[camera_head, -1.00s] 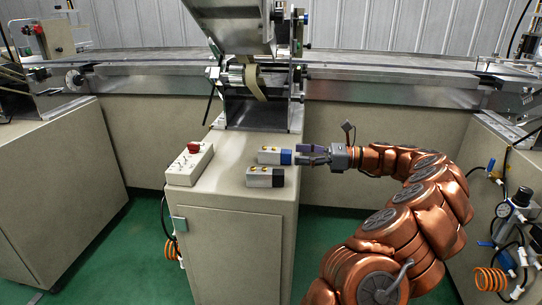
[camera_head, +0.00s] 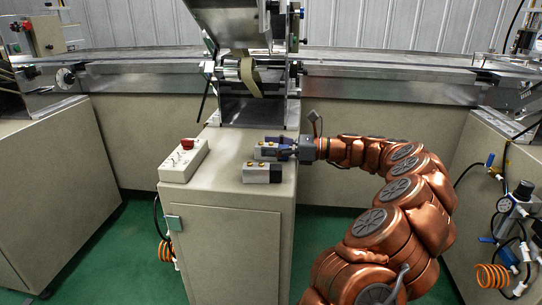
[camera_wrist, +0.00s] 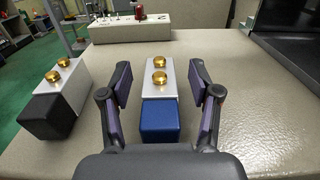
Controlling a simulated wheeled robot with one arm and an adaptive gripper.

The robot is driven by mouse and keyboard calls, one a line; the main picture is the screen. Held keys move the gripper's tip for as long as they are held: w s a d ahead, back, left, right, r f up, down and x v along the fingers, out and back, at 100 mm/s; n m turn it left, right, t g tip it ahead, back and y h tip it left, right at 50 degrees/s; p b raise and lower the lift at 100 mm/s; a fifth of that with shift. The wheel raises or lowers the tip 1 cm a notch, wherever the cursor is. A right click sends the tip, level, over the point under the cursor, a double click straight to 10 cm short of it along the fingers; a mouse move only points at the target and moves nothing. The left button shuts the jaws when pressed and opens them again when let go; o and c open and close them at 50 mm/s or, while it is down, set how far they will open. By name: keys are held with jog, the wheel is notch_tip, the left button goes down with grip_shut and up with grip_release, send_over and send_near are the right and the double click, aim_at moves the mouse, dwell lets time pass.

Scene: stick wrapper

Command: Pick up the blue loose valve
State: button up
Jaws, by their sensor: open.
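The blue loose valve (camera_wrist: 160,113) is a white block with a blue end and two brass fittings on top. In the wrist view it lies between the two fingers of my gripper (camera_wrist: 161,95), with a gap on each side. My gripper is open around it, not gripping. In the head view the valve (camera_head: 264,151) sits on the cabinet top, its right end hidden by my gripper (camera_head: 284,147), which reaches in from the right.
A similar valve with a black end (camera_head: 262,173) lies in front of it, seen at left in the wrist view (camera_wrist: 52,98). A control box (camera_head: 183,161) with a red button stands at left on the cabinet. A machine frame (camera_head: 252,108) rises behind. The cabinet's right edge is close.

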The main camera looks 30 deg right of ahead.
grip_shut()
dwell(0.5)
jog(key=shift+r, duration=0.15)
